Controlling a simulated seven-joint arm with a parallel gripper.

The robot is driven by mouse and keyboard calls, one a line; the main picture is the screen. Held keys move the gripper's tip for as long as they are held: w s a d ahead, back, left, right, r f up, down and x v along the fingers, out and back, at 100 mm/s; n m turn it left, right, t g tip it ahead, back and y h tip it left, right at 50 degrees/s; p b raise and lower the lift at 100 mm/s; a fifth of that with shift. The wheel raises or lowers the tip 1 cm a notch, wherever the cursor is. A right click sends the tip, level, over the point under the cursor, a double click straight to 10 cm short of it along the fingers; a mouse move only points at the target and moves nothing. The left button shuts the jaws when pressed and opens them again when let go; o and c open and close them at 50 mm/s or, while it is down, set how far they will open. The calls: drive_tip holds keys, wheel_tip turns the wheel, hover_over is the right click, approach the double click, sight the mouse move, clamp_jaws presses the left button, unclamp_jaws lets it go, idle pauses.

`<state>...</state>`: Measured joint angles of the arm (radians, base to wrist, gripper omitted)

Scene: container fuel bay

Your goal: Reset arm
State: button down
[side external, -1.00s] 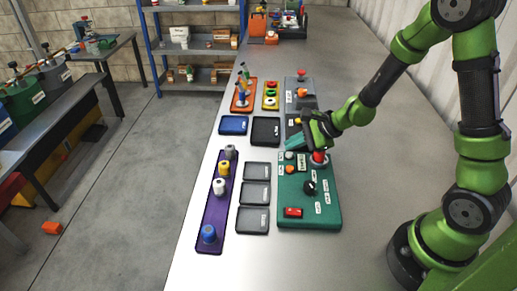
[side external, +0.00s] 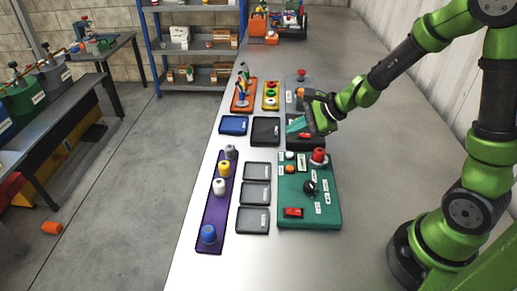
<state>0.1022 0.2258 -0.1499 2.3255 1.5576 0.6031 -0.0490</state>
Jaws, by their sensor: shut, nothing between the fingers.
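My gripper (side external: 297,125) is shut and empty. My gripper is apart from the red button.
A purple strip (side external: 215,204) with several coloured knobs lies at the left. Grey trays (side external: 256,194), a blue tray (side external: 233,125) and a black tray (side external: 265,131) lie beside the panels. The table's right side (side external: 385,165) is clear.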

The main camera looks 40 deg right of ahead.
drive_tip(key=s+a+r+n+h, duration=0.1)
drive_tip(key=s+a+r+n, duration=0.1)
drive_tip(key=s+r+n, duration=0.5)
drive_tip(key=s+a+r+n+g+h, duration=0.1)
drive_tip(key=s+a+r+n, duration=0.1)
drive_tip(key=s+r+n, duration=0.5)
drive_tip(key=s+n, duration=0.3)
drive_tip(key=shift+s+r+n, duration=0.2)
drive_tip(key=shift+s+n, duration=0.1)
drive_tip(key=shift+s, duration=0.05)
